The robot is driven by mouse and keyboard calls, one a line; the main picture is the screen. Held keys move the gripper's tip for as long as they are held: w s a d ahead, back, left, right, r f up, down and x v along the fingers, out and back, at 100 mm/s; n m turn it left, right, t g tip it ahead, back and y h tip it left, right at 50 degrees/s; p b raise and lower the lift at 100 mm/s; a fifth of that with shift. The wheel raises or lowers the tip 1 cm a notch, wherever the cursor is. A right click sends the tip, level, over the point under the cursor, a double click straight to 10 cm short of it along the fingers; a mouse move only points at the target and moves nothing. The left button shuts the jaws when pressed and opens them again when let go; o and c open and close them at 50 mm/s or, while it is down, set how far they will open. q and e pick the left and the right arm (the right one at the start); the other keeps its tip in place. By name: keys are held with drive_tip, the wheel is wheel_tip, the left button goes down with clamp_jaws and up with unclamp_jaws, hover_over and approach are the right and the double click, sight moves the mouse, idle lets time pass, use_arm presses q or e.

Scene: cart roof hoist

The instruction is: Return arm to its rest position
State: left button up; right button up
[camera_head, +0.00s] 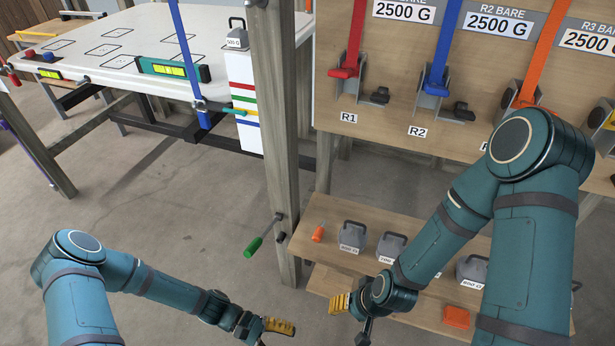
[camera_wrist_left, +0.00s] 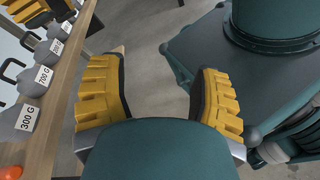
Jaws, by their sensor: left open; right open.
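My left gripper (camera_head: 278,327) hangs low in the head view, at the lower middle, with yellow finger pads. In the left wrist view its two yellow fingers (camera_wrist_left: 158,95) stand wide apart with only floor between them; it is open and empty. My right gripper (camera_head: 345,304) is in front of the lower shelf (camera_head: 345,268), to the right of the left one. It is open, and I see nothing held in it. Yellow pads also show at the top left of the left wrist view. My right arm hides part of the shelf and board.
Grey weights (camera_head: 353,237) stand on the shelf, also at left in the wrist view (camera_wrist_left: 34,80). An orange block (camera_head: 457,317) lies below. A wooden post (camera_head: 277,120) with a green-handled crank (camera_head: 253,247) stands between shelf and white table (camera_head: 120,45). Floor at left is clear.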

use_arm(q)
drive_tip(key=w+a+r+m+t+y, duration=0.3)
drive_tip(key=w+r+m+t+y, duration=0.2)
drive_tip(key=y, duration=0.4)
drive_tip(key=shift+w+a+r+t+y, duration=0.35)
drive_tip(key=shift+w+r+t, duration=0.35)
drive_tip(key=shift+t, duration=0.6)
drive_tip(key=shift+s, duration=0.1)
